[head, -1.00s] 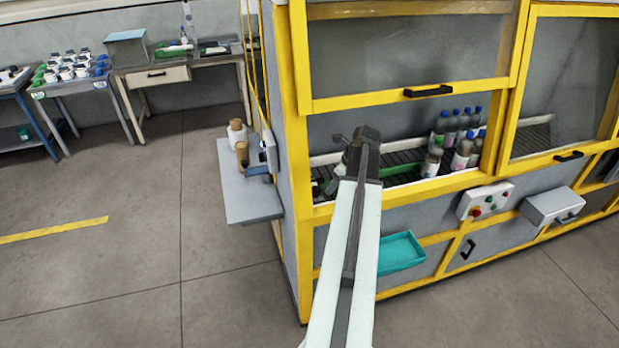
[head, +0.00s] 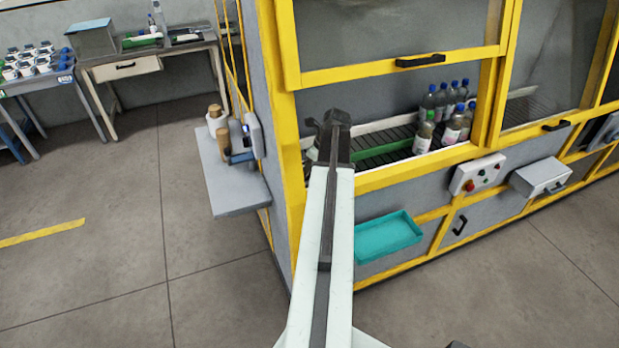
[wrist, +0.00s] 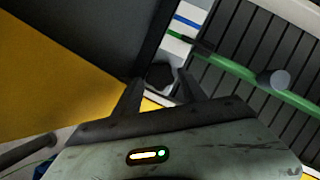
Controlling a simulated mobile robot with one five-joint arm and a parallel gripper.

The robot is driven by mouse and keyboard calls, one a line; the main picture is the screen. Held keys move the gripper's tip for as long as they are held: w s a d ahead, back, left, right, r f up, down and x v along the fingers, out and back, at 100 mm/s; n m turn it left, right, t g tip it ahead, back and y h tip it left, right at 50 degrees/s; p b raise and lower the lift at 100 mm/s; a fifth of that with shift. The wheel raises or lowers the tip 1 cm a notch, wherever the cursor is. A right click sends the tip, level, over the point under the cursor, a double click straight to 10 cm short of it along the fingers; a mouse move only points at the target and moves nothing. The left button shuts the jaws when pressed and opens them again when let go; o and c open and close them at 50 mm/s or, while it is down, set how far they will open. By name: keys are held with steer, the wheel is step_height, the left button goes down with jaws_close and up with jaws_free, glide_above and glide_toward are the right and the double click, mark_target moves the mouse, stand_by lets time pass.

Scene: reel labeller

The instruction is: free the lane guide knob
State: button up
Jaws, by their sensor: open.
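My gripper (head: 326,122) reaches through the opening of the yellow-framed machine, over the near left end of the conveyor. In the wrist view my gripper (wrist: 160,80) is open, its two fingers apart. A dark round knob (wrist: 160,75) shows between and just beyond the fingertips; I cannot tell whether they touch it. The green lane guide (wrist: 240,70) crosses the conveyor to the right, with a grey round post end (wrist: 280,80) on it. In the head view the green lane guide (head: 385,153) lies right of my gripper, and the knob is hidden behind my arm.
Several bottles (head: 440,120) stand on the conveyor to the right. The yellow frame (head: 285,130) edges the opening on the left, and a raised window (head: 390,40) is above. A teal tray (head: 389,237) and a control box (head: 478,174) are on the front.

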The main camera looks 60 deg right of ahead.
steer(key=shift+w+f, duration=0.2)
steer(key=shift+f, duration=0.4)
steer(key=shift+r, duration=0.2)
steer(key=shift+c, duration=0.6)
jaws_close()
